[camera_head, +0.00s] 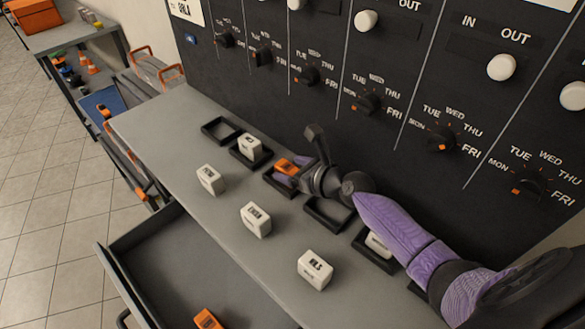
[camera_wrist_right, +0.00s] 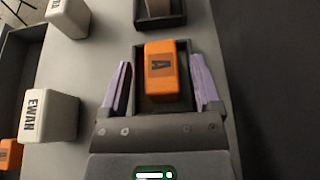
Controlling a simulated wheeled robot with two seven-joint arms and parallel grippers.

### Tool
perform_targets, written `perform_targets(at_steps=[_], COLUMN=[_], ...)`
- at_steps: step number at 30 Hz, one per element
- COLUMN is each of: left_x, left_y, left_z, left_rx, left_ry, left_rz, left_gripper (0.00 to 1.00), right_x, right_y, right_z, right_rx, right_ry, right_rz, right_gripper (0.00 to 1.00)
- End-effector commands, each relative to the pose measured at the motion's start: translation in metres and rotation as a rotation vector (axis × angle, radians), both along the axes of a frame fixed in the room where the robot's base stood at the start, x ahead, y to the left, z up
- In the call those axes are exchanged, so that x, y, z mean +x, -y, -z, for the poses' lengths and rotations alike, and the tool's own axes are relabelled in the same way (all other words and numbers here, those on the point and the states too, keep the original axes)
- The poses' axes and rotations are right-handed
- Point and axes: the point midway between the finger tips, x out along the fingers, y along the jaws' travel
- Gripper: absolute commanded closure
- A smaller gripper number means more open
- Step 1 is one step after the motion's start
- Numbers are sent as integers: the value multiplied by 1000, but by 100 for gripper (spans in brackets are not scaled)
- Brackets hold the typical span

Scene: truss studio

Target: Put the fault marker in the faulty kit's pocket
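An orange block lettered A (camera_head: 288,166) sits in a black pocket tray (camera_head: 268,180) on the grey counter. It also shows in the right wrist view (camera_wrist_right: 163,75). My right gripper (camera_head: 292,172) is over that tray, its purple fingers on either side of the block with gaps, open. A second orange block (camera_head: 207,319) lies in the open drawer; I cannot tell from the frames which one is the fault marker. Other pockets include an empty one at the far left (camera_head: 213,137), one holding a white block (camera_head: 249,146), and an empty one (camera_head: 322,220). My left gripper is not in view.
Loose white lettered blocks (camera_head: 210,180), (camera_head: 256,220), (camera_head: 315,270) stand along the counter front. Another white block (camera_head: 378,245) is partly behind my right arm. A black board (camera_head: 330,40) with dials rises behind. The open drawer (camera_head: 160,262) juts out in front.

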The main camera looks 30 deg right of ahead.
Motion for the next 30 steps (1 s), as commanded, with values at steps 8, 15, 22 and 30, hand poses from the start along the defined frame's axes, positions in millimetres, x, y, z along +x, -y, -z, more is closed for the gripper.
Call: perform_targets(at_steps=[8,15,22,30], left_x=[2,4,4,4], left_y=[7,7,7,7], left_z=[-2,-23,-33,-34], left_rx=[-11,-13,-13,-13], left_ry=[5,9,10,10], left_rz=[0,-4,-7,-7], left_gripper=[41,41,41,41], right_x=[0,-41,-91,-105], right_y=[0,14,31,36], right_z=[-3,-23,-43,-49], right_rx=[-1,-1,-1,1], right_ry=[0,-3,-3,1], right_rz=[0,-1,-2,-2], right_gripper=[19,19,19,19])
